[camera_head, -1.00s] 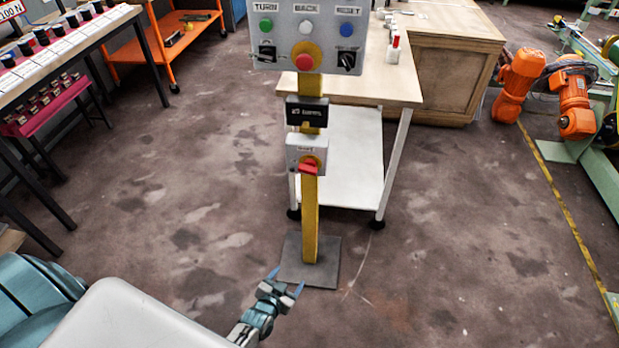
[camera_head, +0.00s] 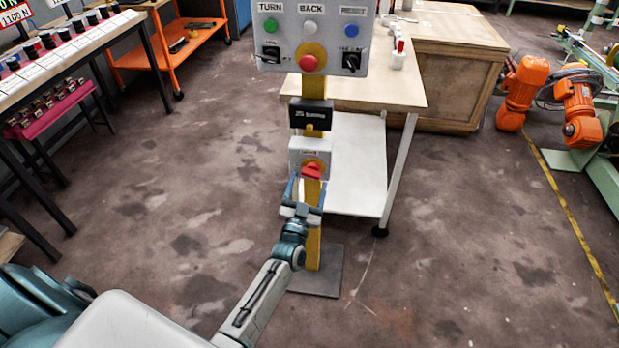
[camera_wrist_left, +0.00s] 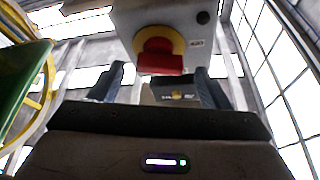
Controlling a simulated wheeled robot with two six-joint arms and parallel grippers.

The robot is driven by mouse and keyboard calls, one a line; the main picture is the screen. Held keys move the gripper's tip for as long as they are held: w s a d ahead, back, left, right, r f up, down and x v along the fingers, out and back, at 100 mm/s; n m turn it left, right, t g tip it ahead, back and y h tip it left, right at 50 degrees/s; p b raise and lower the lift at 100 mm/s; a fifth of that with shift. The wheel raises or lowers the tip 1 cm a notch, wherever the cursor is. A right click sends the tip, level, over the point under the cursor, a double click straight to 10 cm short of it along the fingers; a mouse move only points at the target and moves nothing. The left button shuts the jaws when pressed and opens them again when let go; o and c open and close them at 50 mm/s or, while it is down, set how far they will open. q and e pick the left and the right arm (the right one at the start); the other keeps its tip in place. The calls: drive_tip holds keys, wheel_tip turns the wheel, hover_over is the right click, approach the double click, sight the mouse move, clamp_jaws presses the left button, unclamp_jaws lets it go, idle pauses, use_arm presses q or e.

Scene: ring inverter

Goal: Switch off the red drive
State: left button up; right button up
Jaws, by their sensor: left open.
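The red rotary handle (camera_head: 312,171) sits on a yellow plate on a small grey switch box (camera_head: 298,158), low on the yellow post. My left gripper (camera_head: 307,188) is open and points up at the handle from just below. In the left wrist view the red handle (camera_wrist_left: 160,63) lies beyond and between the two fingertips (camera_wrist_left: 160,80), with its yellow plate (camera_wrist_left: 172,38) behind it. The fingers appear apart from the handle, and nothing is between them. The handle's exact turn angle is hard to read. My right gripper is out of view.
Above the switch box are a black display box (camera_head: 311,114) and a grey control panel (camera_head: 311,30) with buttons and knobs. A wooden-topped table (camera_head: 385,92) stands right behind the post. The floor left of the post is clear.

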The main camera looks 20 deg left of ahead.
sight(311, 172)
use_arm(q)
drive_tip(key=shift+x, duration=1.2)
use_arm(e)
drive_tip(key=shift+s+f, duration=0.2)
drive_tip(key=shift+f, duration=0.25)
use_arm(q)
drive_tip(key=c, duration=1)
drive_tip(key=n+y, duration=0.2)
drive_tip(key=n, duration=0.2)
drive_tip(key=shift+d+f+n, duration=0.1)
drive_tip(key=shift+n, duration=0.2)
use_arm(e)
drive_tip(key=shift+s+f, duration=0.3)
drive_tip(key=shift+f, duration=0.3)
use_arm(q)
drive_tip(key=o, duration=1)
drive_tip(key=shift+s, duration=0.1)
